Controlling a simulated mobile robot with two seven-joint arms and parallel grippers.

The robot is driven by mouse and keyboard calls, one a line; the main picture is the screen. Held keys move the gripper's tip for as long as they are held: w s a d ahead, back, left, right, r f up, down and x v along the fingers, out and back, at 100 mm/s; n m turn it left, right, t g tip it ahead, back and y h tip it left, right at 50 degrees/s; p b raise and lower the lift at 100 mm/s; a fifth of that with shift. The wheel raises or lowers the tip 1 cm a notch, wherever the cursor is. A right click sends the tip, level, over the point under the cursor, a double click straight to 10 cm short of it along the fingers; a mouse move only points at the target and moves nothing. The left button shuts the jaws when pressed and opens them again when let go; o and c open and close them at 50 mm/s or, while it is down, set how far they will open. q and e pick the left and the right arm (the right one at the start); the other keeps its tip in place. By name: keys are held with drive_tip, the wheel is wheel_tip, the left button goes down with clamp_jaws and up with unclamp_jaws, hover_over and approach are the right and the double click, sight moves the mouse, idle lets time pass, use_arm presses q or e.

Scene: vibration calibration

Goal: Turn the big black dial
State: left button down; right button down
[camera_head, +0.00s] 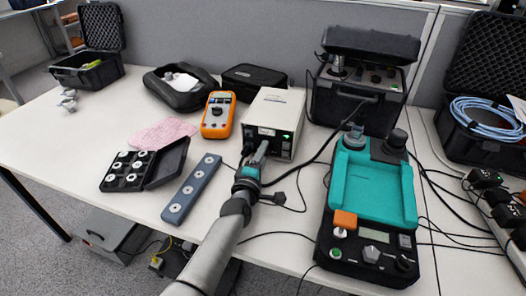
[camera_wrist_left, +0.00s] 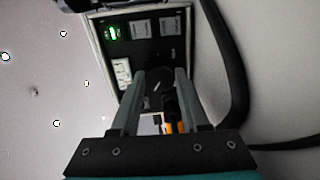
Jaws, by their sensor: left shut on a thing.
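The white amplifier-like box (camera_head: 283,105) stands at the middle of the table, its dark front panel (camera_wrist_left: 145,48) facing my left arm. My left gripper (camera_head: 261,150) reaches this panel. In the left wrist view the big black dial (camera_wrist_left: 156,86), with a small light mark on it, sits between the two fingers of the left gripper (camera_wrist_left: 160,76), which are closed on its sides. In the head view the dial is hidden behind the gripper. A green lit display (camera_wrist_left: 112,32) shows on the panel. My right gripper is not in view.
An orange multimeter (camera_head: 217,115) stands left of the box. A blue-grey bar (camera_head: 191,189) and an open black case of discs (camera_head: 128,171) lie to the left. A teal-and-black device (camera_head: 375,190) stands right. Black cables run over the table near my arm.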

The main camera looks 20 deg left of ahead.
use_arm(q)
drive_tip(key=shift+m+p, duration=0.35)
drive_tip(key=shift+m, duration=0.75)
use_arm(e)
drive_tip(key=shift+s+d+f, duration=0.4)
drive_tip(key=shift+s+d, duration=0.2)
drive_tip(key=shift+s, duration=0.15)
use_arm(q)
drive_tip(key=shift+c, duration=2)
unclamp_jaws()
